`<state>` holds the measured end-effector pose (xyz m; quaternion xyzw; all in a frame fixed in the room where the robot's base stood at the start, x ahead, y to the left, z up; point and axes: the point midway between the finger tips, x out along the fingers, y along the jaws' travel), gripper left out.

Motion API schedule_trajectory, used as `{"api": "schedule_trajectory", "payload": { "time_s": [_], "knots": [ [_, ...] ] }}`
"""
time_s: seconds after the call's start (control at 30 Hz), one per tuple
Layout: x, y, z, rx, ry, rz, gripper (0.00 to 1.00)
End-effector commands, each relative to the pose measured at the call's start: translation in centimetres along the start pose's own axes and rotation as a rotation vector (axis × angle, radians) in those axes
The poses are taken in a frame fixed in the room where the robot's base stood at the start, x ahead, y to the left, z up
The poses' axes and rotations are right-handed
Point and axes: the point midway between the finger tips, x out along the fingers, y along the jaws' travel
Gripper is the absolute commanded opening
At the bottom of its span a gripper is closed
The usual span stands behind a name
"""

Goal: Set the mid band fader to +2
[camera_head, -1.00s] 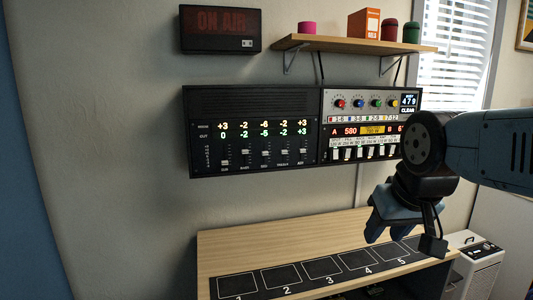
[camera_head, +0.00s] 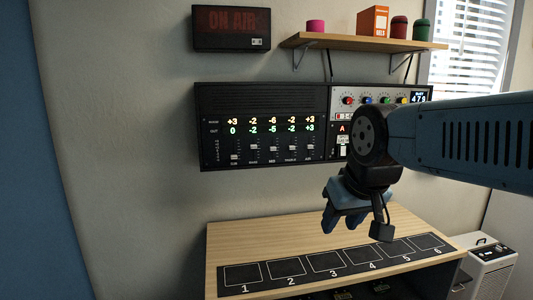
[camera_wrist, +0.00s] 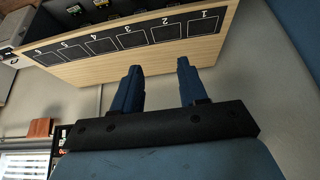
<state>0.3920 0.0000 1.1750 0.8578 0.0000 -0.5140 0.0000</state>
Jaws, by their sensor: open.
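The black fader panel (camera_head: 262,126) hangs on the wall, with several vertical faders under a yellow and a green row of numbers. The mid fader (camera_head: 273,149) is the middle one, low to mid in its slot. Above it the yellow number seems to be -6 and the green one -5. The sub fader (camera_head: 235,157) sits lowest, under a green 0. My gripper (camera_head: 342,220) is open and empty, pointing down, right of and below the faders and apart from them. In the wrist view, its two blue fingers (camera_wrist: 160,68) are spread, with the panel's faders out of view.
A wooden desk (camera_head: 300,228) with a numbered black strip (camera_head: 256,275) stands below. A wooden shelf (camera_head: 350,42) with small objects and an ON AIR sign (camera_head: 231,28) are above. My arm covers much of the right-hand button unit (camera_head: 372,97). The wall before the faders is clear.

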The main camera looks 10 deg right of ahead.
Motion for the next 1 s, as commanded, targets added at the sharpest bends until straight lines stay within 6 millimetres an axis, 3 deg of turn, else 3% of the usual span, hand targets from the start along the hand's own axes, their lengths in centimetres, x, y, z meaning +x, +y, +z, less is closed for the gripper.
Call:
{"api": "schedule_trajectory", "payload": {
  "time_s": [0.1,0.23,0.37,0.7,1.0],
  "knots": [
    [0.0,0.0,0.0,0.000,0.000,0.000,0.43],
    [0.2,0.0,-0.4,0.001,0.008,-0.001,0.51],
    [1.5,-1.2,-2.7,0.005,0.061,-0.010,0.51],
    [8.2,-0.8,-14.6,0.044,0.380,-0.029,0.51],
    [13.7,-0.1,-23.0,0.075,0.685,-0.022,0.51]
  ]
}}
